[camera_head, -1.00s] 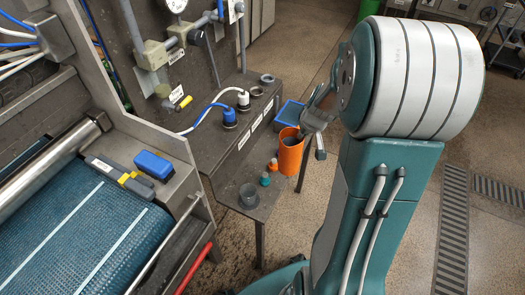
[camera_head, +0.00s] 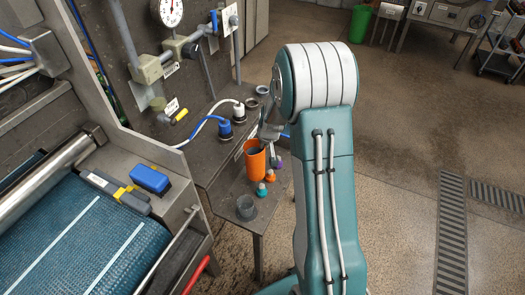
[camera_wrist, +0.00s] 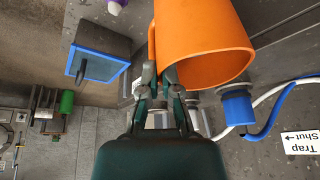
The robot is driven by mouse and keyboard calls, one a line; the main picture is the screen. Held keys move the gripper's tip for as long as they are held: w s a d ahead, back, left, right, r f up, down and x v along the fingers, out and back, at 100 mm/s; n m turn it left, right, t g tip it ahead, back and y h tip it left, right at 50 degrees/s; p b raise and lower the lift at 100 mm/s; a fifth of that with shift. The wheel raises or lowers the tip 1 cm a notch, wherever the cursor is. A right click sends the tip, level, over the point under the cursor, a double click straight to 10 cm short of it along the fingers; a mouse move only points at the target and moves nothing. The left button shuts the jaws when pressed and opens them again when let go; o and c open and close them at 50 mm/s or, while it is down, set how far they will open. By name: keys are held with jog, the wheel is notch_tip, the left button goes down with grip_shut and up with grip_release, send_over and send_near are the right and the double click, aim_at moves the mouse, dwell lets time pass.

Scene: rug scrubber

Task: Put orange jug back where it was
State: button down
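The orange jug (camera_head: 256,164) hangs upright, its open top up, over the small grey side shelf in the head view. My gripper (camera_head: 268,136) is at the jug's rear upper right in that view. In the wrist view the jug (camera_wrist: 205,45) fills the upper middle with its mouth toward the camera. My gripper's fingers (camera_wrist: 163,78) are closed around the jug's handle (camera_wrist: 152,45), at its edge nearest the camera. Whether the jug's base touches the shelf cannot be told.
The side shelf (camera_head: 222,186) holds a grey cup (camera_head: 246,207) and small orange, teal and purple-topped items. A blue hose plug (camera_head: 225,129) and a white one (camera_head: 239,110) stand behind. Open floor lies right.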

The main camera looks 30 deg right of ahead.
jog(key=shift+s+a+x, duration=0.1)
jog(key=shift+s+x, duration=0.1)
jog(key=shift+x, duration=0.75)
jog(key=shift+s+a+x, duration=0.15)
jog(key=shift+x, duration=0.85)
jog(key=shift+f, duration=0.2)
jog(key=c, duration=0.8)
grip_release()
